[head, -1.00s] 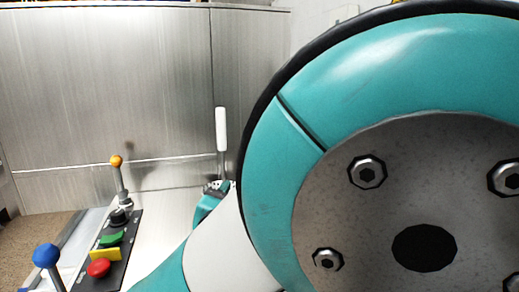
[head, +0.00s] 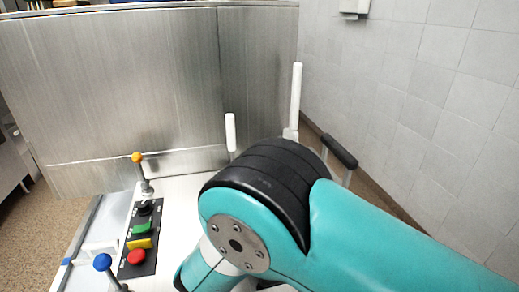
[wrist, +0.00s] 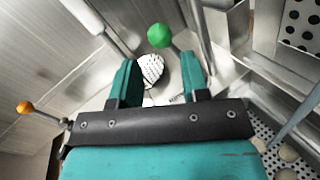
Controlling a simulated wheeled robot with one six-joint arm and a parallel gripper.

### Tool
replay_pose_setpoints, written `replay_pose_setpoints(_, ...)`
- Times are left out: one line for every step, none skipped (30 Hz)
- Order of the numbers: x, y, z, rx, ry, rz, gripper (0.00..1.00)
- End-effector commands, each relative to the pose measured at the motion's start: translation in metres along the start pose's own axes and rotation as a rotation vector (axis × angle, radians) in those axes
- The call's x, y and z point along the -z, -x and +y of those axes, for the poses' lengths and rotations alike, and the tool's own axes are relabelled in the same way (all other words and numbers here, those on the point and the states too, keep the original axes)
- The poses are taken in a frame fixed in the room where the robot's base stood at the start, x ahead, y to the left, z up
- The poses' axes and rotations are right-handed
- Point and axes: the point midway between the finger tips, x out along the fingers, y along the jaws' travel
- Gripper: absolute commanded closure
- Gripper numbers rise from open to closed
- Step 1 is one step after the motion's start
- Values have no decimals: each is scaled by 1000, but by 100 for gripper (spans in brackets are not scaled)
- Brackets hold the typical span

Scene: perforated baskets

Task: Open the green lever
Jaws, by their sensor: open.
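The green lever shows in the wrist view as a round green knob (wrist: 159,36), just beyond the fingertips and between their lines. Its stem runs down behind the knob and is partly hidden. The knob appears apart from both fingers. The green lever does not show in the head view, where my arm covers much of the middle and lower right.
An orange-knobbed lever (head: 137,158) and a blue-knobbed lever (head: 102,262) stand beside a black button panel (head: 124,268). White upright handles (head: 230,132) and a black-gripped handle (head: 340,151) rise behind my arm. Perforated metal baskets (wrist: 300,22) lie right in the wrist view.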

Motion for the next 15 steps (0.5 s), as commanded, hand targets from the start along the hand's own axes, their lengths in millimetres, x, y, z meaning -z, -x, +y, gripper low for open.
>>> replay_pose_setpoints(-7, -3, 0, 2, 3, 1, 58)
replay_pose_setpoints(-7, -5, 0, 1, 2, 1, 58)
replay_pose_setpoints(-7, -7, 2, 1, 1, 1, 58)
replay_pose_setpoints(-7, -9, 2, 1, 1, 1, 58)
replay_pose_setpoints(-7, -11, 2, 1, 1, 1, 58)
replay_pose_setpoints(-7, -13, 3, 1, 1, 1, 58)
replay_pose_setpoints(-7, -15, 3, 1, 1, 1, 58)
replay_pose_setpoints(-7, -17, 3, 2, 1, 2, 58)
replay_pose_setpoints(-7, -19, 3, 2, 1, 1, 58)
replay_pose_setpoints(-7, -21, 3, 2, 1, 1, 58)
replay_pose_setpoints(-7, -22, 3, 1, 1, 1, 58)
replay_pose_setpoints(-7, -24, 2, 1, 1, 1, 58)
replay_pose_setpoints(-7, -26, 2, 1, 1, 1, 58)
replay_pose_setpoints(-7, -28, 2, 1, 1, 1, 58)
replay_pose_setpoints(-7, -30, 1, 1, 1, 1, 58)
